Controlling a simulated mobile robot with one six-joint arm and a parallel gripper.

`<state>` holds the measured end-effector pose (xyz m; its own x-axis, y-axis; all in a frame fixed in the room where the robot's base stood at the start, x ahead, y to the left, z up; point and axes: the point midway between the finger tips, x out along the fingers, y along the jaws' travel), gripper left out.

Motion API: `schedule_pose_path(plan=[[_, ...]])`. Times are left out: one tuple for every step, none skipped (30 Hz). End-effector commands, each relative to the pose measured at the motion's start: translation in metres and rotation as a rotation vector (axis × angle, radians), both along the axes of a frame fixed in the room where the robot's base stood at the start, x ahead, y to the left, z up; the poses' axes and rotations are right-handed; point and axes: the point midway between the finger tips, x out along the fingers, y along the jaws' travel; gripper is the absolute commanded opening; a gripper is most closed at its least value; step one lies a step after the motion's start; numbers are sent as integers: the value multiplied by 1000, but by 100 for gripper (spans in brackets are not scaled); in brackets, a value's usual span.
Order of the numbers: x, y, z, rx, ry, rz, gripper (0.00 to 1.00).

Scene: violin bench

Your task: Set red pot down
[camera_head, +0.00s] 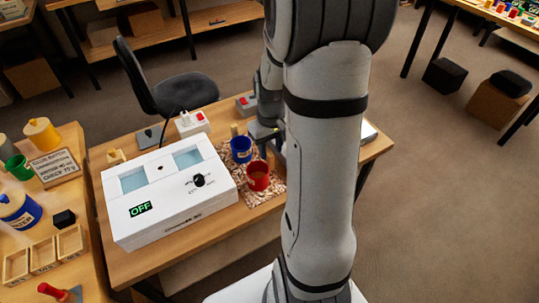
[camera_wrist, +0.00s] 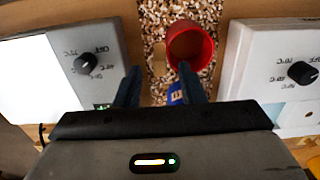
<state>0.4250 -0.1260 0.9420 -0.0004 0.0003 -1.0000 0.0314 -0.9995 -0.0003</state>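The red pot (camera_head: 258,177) stands upright on a speckled mat (camera_head: 229,196) on the bench, beside the white box with the OFF display (camera_head: 150,222). In the wrist view the red pot (camera_wrist: 190,45) is open-topped, at the upper middle. In the head view my gripper (camera_head: 268,135) is beside the blue pot, partly hidden by my arm.
The blue pot (camera_head: 241,149) stands on the mat close behind the red pot. White boxes with dials flank the mat, left (camera_wrist: 60,55) and right (camera_wrist: 262,60). A red-switched block (camera_head: 193,121) sits behind.

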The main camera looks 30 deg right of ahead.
Motion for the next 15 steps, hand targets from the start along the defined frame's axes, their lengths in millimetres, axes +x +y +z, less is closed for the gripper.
schedule_pose_path(plan=[[2, 0, 14, -3, -7, 0, 36], [1, 0, 20, -3, -7, 0, 36], [1, 0, 29, -3, -7, 0, 36], [1, 0, 35, -2, -6, 0, 36], [2, 0, 42, -2, -6, 1, 36], [1, 0, 49, -2, -6, 1, 36], [1, 0, 54, -2, -4, 1, 36], [1, 0, 59, -2, -5, 1, 36], [1, 0, 65, -2, -4, 1, 36], [1, 0, 68, -2, -4, 1, 36], [1, 0, 71, -1, -3, 1, 36], [1, 0, 75, -1, -1, 1, 36], [0, 0, 77, -1, -2, 1, 36], [0, 1, 79, -1, -3, 1, 36], [-1, 4, 83, -3, -7, 2, 36]])
